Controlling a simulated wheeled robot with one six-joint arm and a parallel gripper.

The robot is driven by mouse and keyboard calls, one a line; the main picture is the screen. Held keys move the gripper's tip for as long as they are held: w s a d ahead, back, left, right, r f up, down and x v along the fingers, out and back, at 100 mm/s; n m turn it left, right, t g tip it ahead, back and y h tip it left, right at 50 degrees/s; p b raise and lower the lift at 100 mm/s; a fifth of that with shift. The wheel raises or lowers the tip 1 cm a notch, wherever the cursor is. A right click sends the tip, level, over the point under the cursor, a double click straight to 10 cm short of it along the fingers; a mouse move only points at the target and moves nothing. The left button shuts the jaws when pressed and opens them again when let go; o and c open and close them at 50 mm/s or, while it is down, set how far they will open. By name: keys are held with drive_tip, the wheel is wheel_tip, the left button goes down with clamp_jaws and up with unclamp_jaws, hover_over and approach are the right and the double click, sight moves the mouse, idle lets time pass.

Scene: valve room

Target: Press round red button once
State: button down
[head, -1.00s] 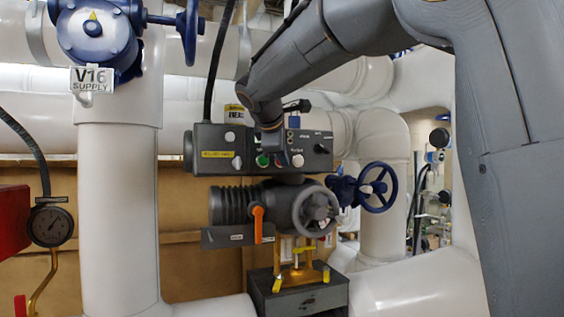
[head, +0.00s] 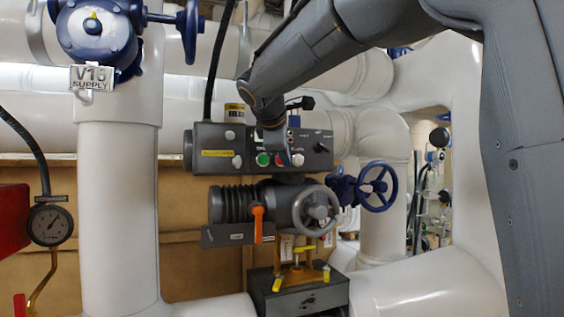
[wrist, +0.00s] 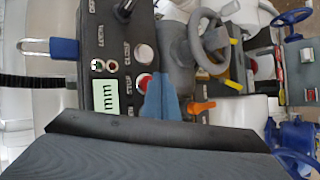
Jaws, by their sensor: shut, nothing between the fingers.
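The round red button (head: 280,161) is on the front of the grey control box (head: 210,134), between a green button (head: 263,159) and a white button (head: 298,159). In the wrist view the red button (wrist: 143,82) is partly hidden behind my gripper (wrist: 160,97). The fingers are shut and empty, with their tips beside or over the red button's edge. In the head view my gripper (head: 279,148) reaches down in front of the box, just above the red button. I cannot tell whether it touches the button.
A white button (wrist: 145,54) and a small green display (wrist: 106,95) are near the red one. Below the box are a grey handwheel (head: 316,211) and an orange lever (head: 257,222). A blue handwheel (head: 377,187) is to the right. A thick white pipe (head: 118,220) stands left.

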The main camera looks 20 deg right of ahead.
drive_tip(key=shift+s, duration=0.1)
drive_tip(key=shift+s+d+b, duration=0.15)
drive_tip(key=shift+s+b, duration=0.1)
drive_tip(key=shift+s, duration=0.95)
drive_tip(key=shift+s+d+b, duration=0.1)
drive_tip(key=shift+s+b, duration=0.15)
drive_tip(key=shift+s, duration=0.95)
drive_tip(key=s+a+f+m+g+y, duration=0.1)
drive_tip(key=s+f+m+g+y, duration=0.15)
drive_tip(key=f, duration=1.15)
drive_tip(key=s+a+f+m+g+y, duration=0.1)
drive_tip(key=s+f+m+g, duration=0.15)
drive_tip(key=f, duration=1.05)
drive_tip(key=s+a+f+m+g+y, duration=0.1)
drive_tip(key=s+f+m+g, duration=0.3)
drive_tip(key=s+f, duration=1.6)
wheel_tip(320, 180, down, 3)
drive_tip(key=m+y, duration=0.1)
drive_tip(key=m, duration=0.3)
drive_tip(key=shift+s+m, duration=0.3)
drive_tip(key=shift+s, duration=0.1)
drive_tip(key=shift+a+r, duration=0.1)
